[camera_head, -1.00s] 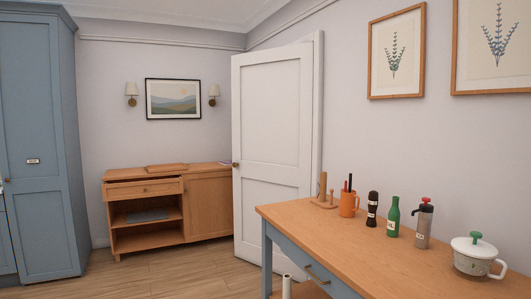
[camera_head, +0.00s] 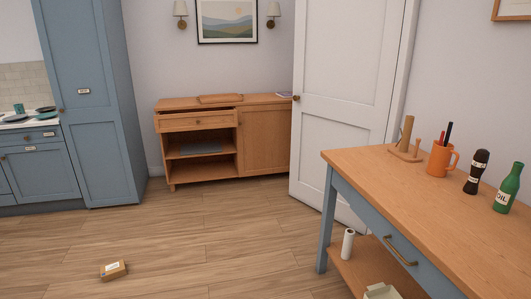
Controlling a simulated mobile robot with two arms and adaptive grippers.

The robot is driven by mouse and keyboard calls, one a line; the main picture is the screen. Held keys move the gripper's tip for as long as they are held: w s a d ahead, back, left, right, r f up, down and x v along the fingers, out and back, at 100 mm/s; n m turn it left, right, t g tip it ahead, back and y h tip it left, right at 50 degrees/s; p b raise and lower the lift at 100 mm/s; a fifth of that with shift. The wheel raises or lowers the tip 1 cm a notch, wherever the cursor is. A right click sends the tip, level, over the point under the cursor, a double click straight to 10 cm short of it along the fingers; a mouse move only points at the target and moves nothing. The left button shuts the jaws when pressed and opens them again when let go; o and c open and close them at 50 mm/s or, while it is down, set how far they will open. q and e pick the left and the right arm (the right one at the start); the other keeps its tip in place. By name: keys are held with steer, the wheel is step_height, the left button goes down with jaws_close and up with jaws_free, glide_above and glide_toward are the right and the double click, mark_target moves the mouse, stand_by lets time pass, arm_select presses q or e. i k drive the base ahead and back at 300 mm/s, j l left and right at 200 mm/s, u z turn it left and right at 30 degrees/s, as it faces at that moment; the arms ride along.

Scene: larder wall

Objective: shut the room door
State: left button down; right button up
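The white room door (camera_head: 342,92) stands at the right of the back area, swung out into the room at an angle. Its small brown knob (camera_head: 297,97) is on its left edge. The door's lower right part is hidden behind the wooden table. Neither of my grippers shows in the head view.
A wooden table (camera_head: 400,185) with blue legs stands at the right, bearing an orange mug (camera_head: 440,160) and bottles. A low wooden cabinet (camera_head: 262,140) stands behind the door's left edge. A small box (camera_head: 113,270) lies on the otherwise open floor (camera_head: 215,240).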

mark_target(346, 52)
steer(key=i+u, duration=0.1)
steer(key=i, duration=1.95)
steer(key=i+z, duration=0.2)
steer(key=i, duration=0.3)
steer(key=i+j+z, duration=0.2)
steer(key=i, duration=0.3)
steer(key=i+j+z, duration=0.2)
steer(key=i, duration=0.25)
steer(key=i+j+z, duration=0.2)
steer(key=i, duration=0.3)
steer(key=j, duration=0.1)
